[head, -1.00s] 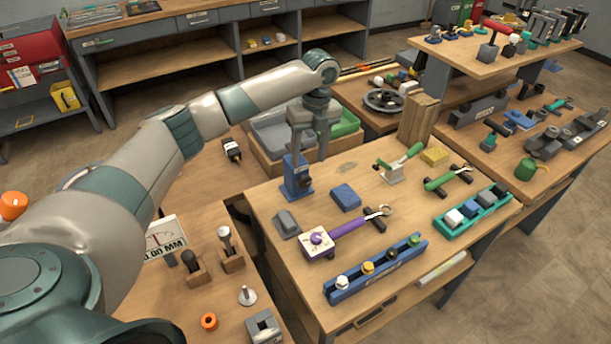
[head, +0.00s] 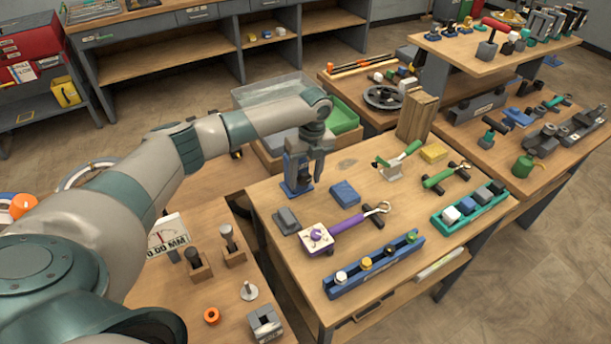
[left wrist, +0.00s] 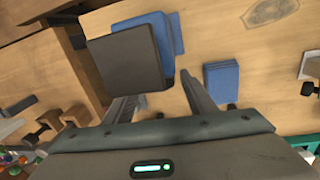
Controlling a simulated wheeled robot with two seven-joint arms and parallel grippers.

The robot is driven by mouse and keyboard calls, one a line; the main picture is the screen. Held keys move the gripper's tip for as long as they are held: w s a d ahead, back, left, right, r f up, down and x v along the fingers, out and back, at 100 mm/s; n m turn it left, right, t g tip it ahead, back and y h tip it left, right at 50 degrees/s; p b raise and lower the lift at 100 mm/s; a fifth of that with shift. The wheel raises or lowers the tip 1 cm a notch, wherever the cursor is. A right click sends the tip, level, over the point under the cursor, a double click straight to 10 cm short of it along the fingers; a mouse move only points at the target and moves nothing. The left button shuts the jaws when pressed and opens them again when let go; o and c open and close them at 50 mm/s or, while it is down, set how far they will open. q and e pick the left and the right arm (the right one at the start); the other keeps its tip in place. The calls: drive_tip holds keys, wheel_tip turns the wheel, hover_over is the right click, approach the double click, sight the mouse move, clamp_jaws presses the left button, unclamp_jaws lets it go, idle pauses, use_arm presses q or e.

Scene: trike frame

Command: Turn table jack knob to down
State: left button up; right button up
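The table jack (head: 290,188), a blue upright body on a blue base, stands at the back left of the middle workbench. In the left wrist view its dark flat top (left wrist: 128,60) shows large, with blue edges (left wrist: 174,34) beside it. Its dark knob is not clear now, with my gripper close by. My left gripper (head: 308,178) points down at the jack, beside and partly in front of it. In the left wrist view its two fingers (left wrist: 160,98) are apart, with nothing seen held between them. I cannot tell whether a finger touches the jack. My right gripper is not in view.
A blue block (head: 345,194) lies right of the jack, and a grey block (head: 286,221) lies in front. A purple-handled tool (head: 347,226) and a blue rack (head: 373,265) are nearer. A wooden block (head: 416,117) stands behind. Grey and green bins (head: 343,117) lie beyond.

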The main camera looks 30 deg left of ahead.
use_arm(q)
drive_tip(key=c, duration=0.8)
drive_tip(key=shift+c, duration=0.2)
drive_tip(key=shift+s+r+t+p, duration=0.1)
drive_tip(key=shift+t+p, duration=0.2)
drive_tip(key=shift+s+a+t+h+p, duration=0.1)
drive_tip(key=shift+t+h+p, duration=0.25)
drive_tip(key=shift+t+h, duration=0.25)
drive_tip(key=shift+s+a+t+h, duration=0.1)
drive_tip(key=shift+t+h, duration=0.4)
drive_tip(key=shift+t, duration=0.5)
drive_tip(key=shift+f+t+h+b, duration=0.2)
drive_tip(key=shift+t+h+b, duration=0.3)
drive_tip(key=shift+t+b, duration=0.4)
drive_tip(key=shift+r+t, duration=0.15)
drive_tip(key=shift+t, duration=0.15)
